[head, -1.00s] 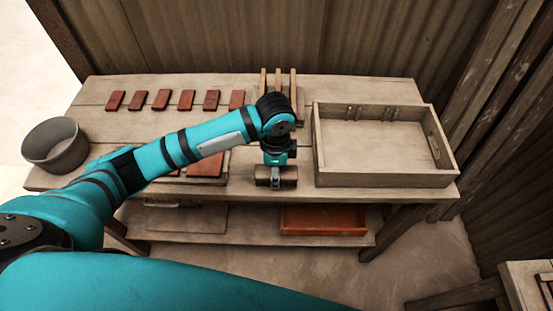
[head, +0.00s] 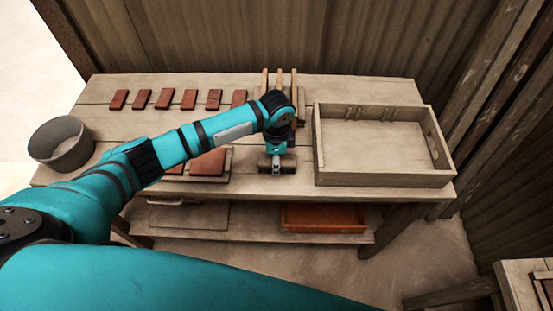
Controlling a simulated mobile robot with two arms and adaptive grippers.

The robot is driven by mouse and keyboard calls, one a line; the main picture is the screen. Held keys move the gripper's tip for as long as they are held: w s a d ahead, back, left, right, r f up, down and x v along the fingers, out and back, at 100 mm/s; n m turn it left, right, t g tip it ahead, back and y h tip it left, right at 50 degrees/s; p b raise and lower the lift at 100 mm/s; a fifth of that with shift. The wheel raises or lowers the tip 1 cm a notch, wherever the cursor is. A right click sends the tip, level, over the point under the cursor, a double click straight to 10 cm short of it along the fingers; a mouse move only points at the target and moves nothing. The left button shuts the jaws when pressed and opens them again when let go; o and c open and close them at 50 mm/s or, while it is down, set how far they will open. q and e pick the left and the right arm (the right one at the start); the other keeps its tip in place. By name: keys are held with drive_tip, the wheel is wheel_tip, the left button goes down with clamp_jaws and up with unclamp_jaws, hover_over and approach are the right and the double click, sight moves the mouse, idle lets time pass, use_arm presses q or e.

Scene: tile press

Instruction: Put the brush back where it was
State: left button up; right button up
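A small brown wooden block, which looks like the brush (head: 264,162), is at the end of my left arm near the front middle of the table. My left gripper (head: 277,169) comes down on it from above and appears shut on it, since the two move together. The fingers are small and partly hidden by the wrist. I cannot tell whether the brush touches the table or hangs just above it. Bristles cannot be made out. My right gripper is not in view.
The wooden table (head: 340,194) holds a grey bowl (head: 62,148), a row of several red tiles (head: 165,98), a board with red tiles (head: 208,163), upright wooden slats (head: 279,77) and an open wooden tray (head: 384,178). An orange tray (head: 322,217) sits on the shelf below.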

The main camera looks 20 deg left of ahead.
use_arm(q)
drive_tip(key=o, duration=1.3)
drive_tip(key=shift+f, duration=0.1)
wheel_tip(320, 180, up, 12)
drive_tip(key=shift+r+b, duration=0.2)
drive_tip(key=shift+b, duration=0.5)
